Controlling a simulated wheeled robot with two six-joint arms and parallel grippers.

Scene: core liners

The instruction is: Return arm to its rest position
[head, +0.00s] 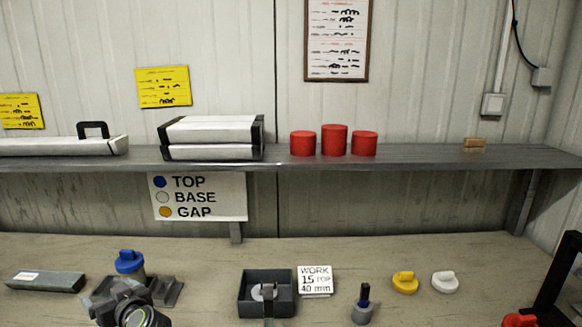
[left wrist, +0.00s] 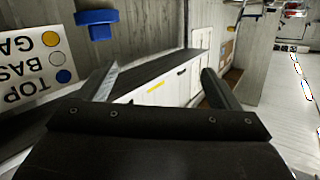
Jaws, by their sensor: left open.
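My left gripper (head: 124,298) is low at the left of the bench in the head view, in front of a blue-capped piece (head: 130,262). In the left wrist view my left gripper (left wrist: 157,80) has its two fingers wide apart, with nothing held between them. A blue cap (left wrist: 97,19) shows there above the left finger, apart from it. Grey blocks (head: 168,290) sit beside the gripper on the bench; part of them is hidden behind it.
A dark tray (head: 244,304), a work card (head: 315,281), a blue-topped tool (head: 363,303), a yellow cap (head: 405,282) and a white cap (head: 445,282) stand to the right. A grey shelf (head: 400,156) overhangs the bench's back. A dark grey bar (head: 46,282) lies far left.

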